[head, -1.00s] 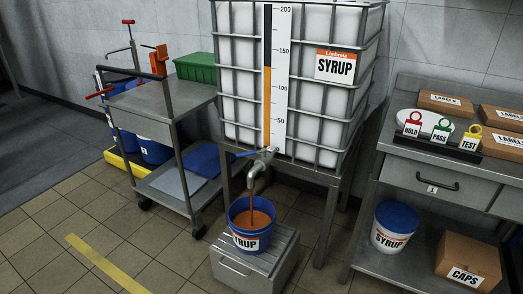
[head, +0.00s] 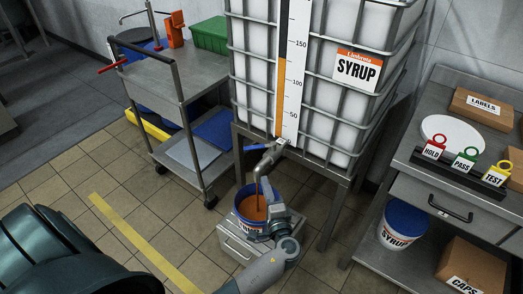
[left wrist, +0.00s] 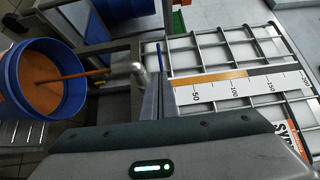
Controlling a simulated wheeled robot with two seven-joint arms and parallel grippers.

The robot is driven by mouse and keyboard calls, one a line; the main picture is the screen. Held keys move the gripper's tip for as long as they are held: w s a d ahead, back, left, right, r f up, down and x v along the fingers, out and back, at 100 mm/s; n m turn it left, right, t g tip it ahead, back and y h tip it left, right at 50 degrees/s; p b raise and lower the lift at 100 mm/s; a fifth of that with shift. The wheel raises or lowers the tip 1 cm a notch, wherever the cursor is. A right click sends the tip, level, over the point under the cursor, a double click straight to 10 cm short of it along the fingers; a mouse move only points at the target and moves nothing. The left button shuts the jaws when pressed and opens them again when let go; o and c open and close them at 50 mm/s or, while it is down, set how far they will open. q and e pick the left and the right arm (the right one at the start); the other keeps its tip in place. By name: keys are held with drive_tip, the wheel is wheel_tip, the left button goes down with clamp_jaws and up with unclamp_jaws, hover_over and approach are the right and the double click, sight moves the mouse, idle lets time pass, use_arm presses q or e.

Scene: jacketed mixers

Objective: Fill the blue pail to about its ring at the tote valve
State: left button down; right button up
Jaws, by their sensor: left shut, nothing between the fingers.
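The blue pail (head: 238,222) stands on a grey step under the tote valve (head: 268,158). Orange syrup (head: 252,208) runs in a thin stream from the spout into it. The pail also shows in the left wrist view (left wrist: 73,101), with a broad orange surface below its rim; I cannot make out the ring. The valve's blue handle (head: 258,147) points left in the head view; it shows upright in the wrist view (left wrist: 160,56). My left gripper (head: 276,212) is shut and empty, in front of the pail's right side and below the valve in the picture. My right gripper is out of view.
The caged syrup tote (head: 340,125) with its gauge stands behind the valve. A steel cart (head: 170,108) is at left. At right, a bench (head: 412,160) holds tags, with a lidded pail (head: 398,228) and a caps box (head: 470,266) below.

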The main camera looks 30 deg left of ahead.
sight(254, 149)
use_arm(q)
drive_tip(key=shift+s, duration=0.1)
